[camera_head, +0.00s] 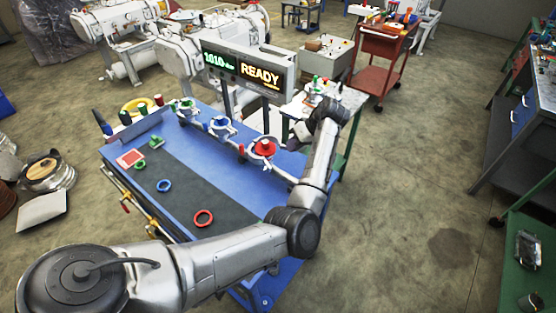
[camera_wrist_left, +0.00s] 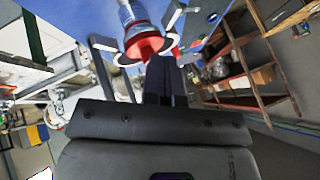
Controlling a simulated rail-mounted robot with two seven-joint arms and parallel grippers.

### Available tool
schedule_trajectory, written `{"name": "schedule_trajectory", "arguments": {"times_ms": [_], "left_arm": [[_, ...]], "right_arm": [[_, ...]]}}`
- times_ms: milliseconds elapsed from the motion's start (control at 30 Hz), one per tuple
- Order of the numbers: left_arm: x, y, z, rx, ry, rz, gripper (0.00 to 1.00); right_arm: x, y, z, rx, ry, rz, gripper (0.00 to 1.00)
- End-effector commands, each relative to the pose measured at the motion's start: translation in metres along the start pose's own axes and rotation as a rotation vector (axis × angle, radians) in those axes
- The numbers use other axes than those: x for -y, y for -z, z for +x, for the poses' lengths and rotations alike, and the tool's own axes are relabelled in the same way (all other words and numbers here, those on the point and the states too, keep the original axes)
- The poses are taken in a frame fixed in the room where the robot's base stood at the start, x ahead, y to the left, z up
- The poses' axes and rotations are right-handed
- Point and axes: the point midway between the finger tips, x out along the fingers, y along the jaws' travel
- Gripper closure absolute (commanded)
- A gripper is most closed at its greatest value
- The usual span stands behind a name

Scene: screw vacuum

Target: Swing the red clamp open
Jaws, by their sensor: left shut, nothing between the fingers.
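The red clamp (camera_head: 264,147) sits at the right end of a row of three clamps along the back of the blue table. In the left wrist view the red clamp (camera_wrist_left: 145,46) is just ahead of the fingers, with a clear-and-blue tube part at it. My left gripper (camera_head: 287,145) is just right of the red clamp, partly hidden by my wrist. In the wrist view its fingers (camera_wrist_left: 165,72) are shut and empty, close to the red part; I cannot tell whether they touch. My right gripper is not in view.
The green clamp (camera_head: 186,104) and blue clamp (camera_head: 222,124) stand left of the red one. Red (camera_head: 203,218), blue (camera_head: 164,185) and green rings lie on the dark mat (camera_head: 185,185). A display reading READY (camera_head: 262,74) stands behind the table.

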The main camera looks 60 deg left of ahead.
Motion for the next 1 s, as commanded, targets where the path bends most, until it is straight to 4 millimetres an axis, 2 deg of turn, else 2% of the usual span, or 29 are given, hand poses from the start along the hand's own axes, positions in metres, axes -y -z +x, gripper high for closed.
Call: {"name": "schedule_trajectory", "arguments": {"times_ms": [167, 500, 700, 1000], "left_arm": [[0.000, -0.001, 0.010, 0.004, 0.003, -0.051, 1.00], [0.000, -0.001, 0.062, 0.003, 0.002, -0.050, 1.00], [0.000, -0.001, 0.086, 0.001, 0.001, -0.050, 1.00], [0.000, -0.001, 0.100, 0.002, -0.002, -0.050, 1.00]], "right_arm": [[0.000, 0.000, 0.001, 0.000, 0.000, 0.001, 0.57], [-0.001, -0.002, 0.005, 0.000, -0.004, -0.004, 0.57], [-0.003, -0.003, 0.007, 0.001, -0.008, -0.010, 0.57], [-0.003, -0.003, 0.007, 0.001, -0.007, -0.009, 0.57]]}}
